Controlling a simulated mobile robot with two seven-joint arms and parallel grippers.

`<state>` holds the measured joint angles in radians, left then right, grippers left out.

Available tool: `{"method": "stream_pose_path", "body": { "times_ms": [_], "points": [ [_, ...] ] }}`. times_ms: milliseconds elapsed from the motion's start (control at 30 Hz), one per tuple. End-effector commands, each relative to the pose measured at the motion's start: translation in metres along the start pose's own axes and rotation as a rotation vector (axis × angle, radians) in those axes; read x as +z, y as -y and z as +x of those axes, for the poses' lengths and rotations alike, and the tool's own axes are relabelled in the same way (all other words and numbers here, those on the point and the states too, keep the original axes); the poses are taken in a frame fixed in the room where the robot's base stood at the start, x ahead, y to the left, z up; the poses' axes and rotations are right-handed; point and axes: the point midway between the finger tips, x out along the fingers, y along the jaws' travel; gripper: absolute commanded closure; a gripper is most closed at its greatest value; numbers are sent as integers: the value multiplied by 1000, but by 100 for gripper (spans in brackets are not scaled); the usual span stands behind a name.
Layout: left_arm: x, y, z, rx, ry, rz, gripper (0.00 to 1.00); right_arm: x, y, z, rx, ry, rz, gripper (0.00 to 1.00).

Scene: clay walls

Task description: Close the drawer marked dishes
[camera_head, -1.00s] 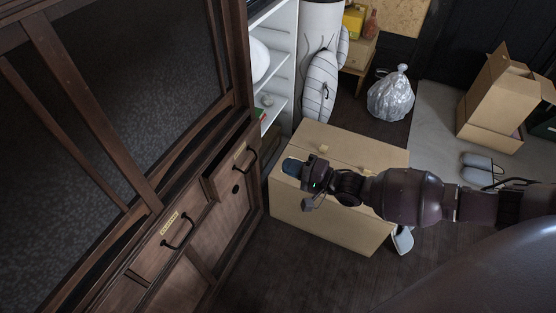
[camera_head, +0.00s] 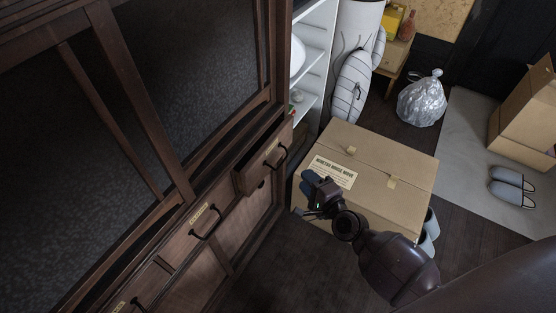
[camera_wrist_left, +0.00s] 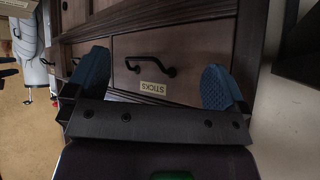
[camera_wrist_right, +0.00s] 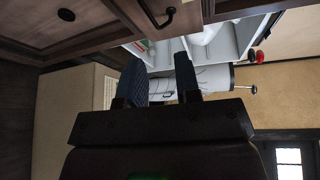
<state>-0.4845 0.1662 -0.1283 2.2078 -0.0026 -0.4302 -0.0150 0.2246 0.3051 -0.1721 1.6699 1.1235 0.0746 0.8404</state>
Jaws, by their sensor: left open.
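In the head view, a drawer (camera_head: 262,173) at the right end of the dark wooden cabinet stands pulled out, with a black handle and a small label too blurred to read. Flush drawers run to its left. My right gripper (camera_head: 309,187) is to the right of the open drawer, apart from it, over a cardboard box. In the right wrist view its fingers (camera_wrist_right: 160,85) are partly apart with nothing between them. My left gripper (camera_wrist_left: 158,82) is open and empty, facing a drawer (camera_wrist_left: 150,68) labelled STICKS. It is out of the head view.
A closed cardboard box (camera_head: 385,170) stands on the floor beside the cabinet. White shelves (camera_head: 312,70) are behind the open drawer. A silver bag (camera_head: 422,102), slippers (camera_head: 512,187) and another box (camera_head: 528,120) are farther right. Dark floor between cabinet and box is free.

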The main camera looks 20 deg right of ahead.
Motion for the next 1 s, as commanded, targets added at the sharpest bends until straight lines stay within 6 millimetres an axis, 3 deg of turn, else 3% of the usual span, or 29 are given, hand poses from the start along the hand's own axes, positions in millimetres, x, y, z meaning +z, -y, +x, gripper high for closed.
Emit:
{"method": "stream_pose_path", "body": {
  "times_ms": [200,433,1000],
  "points": [
    [0,0,0,0,1,-2,0,6,-6,0,44,51,-183,69],
    [1,0,0,0,3,-2,0,7,-7,7,46,56,-238,69],
    [3,-2,2,3,-2,20,0,11,-13,90,47,56,-236,69]
  ]
}}
